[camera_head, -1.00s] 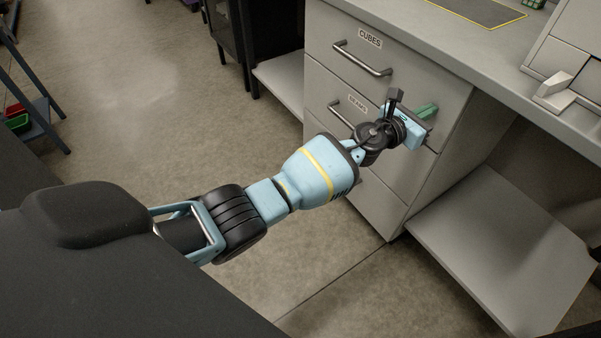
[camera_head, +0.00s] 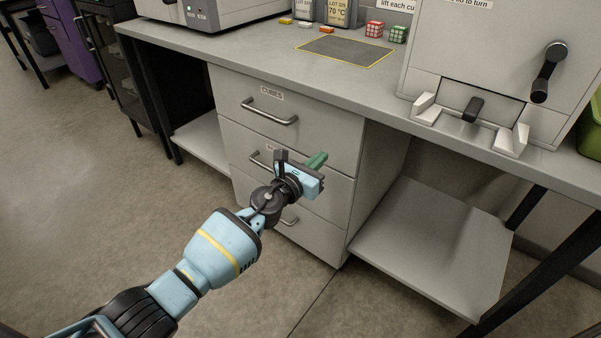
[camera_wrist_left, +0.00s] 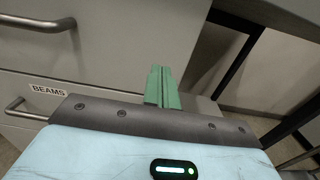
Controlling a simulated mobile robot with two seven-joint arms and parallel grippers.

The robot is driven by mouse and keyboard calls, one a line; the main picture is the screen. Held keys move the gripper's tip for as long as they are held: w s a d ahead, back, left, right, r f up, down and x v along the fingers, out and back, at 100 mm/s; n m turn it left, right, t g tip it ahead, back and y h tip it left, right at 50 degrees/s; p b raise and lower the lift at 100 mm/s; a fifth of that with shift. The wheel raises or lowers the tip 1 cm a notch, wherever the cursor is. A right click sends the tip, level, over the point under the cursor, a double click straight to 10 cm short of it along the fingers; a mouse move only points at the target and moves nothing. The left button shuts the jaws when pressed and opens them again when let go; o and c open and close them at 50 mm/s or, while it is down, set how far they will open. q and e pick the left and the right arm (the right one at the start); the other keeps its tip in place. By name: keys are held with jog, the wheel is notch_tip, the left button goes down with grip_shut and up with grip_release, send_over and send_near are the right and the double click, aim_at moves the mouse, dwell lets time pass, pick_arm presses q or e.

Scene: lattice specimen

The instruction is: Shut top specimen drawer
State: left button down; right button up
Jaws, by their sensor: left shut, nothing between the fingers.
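The top specimen drawer (camera_head: 310,112), labelled CUBES, has a grey front with a bar handle (camera_head: 268,111). Its front looks flush with the drawers below it. It also shows in the left wrist view (camera_wrist_left: 100,55), with its handle at the upper left. My left gripper (camera_head: 317,160) is in front of the cabinet's right side, around the seam between the top and middle drawers. Its green fingers (camera_wrist_left: 162,88) are shut together with nothing between them. I cannot tell whether they touch the drawer front. My right gripper is not in view.
The middle drawer (camera_wrist_left: 60,108), labelled BEAMS, is partly behind my gripper. The benchtop (camera_head: 240,50) above holds a dark mat (camera_head: 345,50), cubes (camera_head: 374,29) and a machine (camera_head: 500,50). A low shelf (camera_head: 430,245) is to the right. The floor in front is clear.

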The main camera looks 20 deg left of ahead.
pick_arm(q)
jog(key=p+v, duration=0.2)
jog(key=v, duration=0.4)
jog(key=shift+s+a, duration=0.15)
jog(key=shift+s, duration=0.05)
jog(key=shift+f, duration=0.1)
